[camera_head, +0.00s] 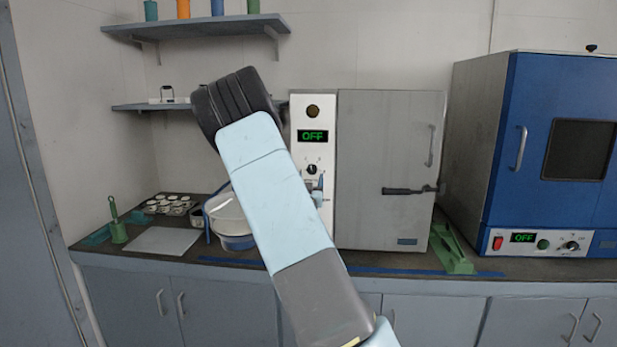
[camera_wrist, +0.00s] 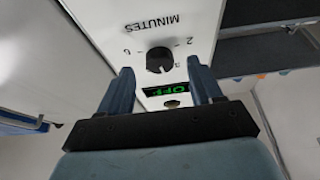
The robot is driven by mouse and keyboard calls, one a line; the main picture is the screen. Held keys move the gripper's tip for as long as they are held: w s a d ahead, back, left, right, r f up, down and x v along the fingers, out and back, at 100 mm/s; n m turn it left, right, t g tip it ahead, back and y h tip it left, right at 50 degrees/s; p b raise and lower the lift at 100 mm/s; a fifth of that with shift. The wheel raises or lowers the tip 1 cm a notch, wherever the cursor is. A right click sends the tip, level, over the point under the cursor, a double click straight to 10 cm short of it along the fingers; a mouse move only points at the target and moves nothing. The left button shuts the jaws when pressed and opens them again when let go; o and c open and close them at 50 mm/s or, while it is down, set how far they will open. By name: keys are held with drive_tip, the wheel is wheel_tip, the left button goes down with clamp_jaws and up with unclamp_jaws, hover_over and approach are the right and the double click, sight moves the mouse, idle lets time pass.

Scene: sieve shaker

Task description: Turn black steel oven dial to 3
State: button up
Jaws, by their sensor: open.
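The grey steel oven (camera_head: 388,160) stands mid-counter with a white control panel on its left side. Its black dial (camera_head: 312,169) sits below a green display (camera_head: 313,136) reading OFF. In the wrist view, the picture is upside down; the dial (camera_wrist: 159,60) has printed numbers around it and the word MINUTES beyond it. I cannot tell which mark it points to. My gripper (camera_wrist: 160,68) is open, its two blue fingers on either side of the dial in that view; contact cannot be told. In the head view my arm hides most of the gripper.
A blue oven (camera_head: 550,140) with its own dial (camera_head: 571,246) stands at the right. A green bracket-like object (camera_head: 452,250) lies between the ovens. A white bowl-shaped vessel (camera_head: 226,210) stands left of the grey oven, partly behind my arm. Shelves (camera_head: 200,27) hang above left.

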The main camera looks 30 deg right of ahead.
sight(312, 172)
drive_tip(key=shift+x, duration=1.5)
drive_tip(key=shift+c, duration=0.4)
drive_tip(key=c, duration=1)
drive_tip(key=n+y, duration=0.1)
drive_tip(key=n, duration=0.2)
drive_tip(key=n+t+y, duration=0.1)
drive_tip(key=n+y, duration=0.1)
drive_tip(key=n, duration=0.2)
drive_tip(key=shift+s+d+r+y, duration=0.1)
drive_tip(key=shift+r+y, duration=0.05)
drive_tip(key=shift+y, duration=0.15)
drive_tip(key=o, duration=0.9)
drive_tip(key=shift+o, duration=0.9)
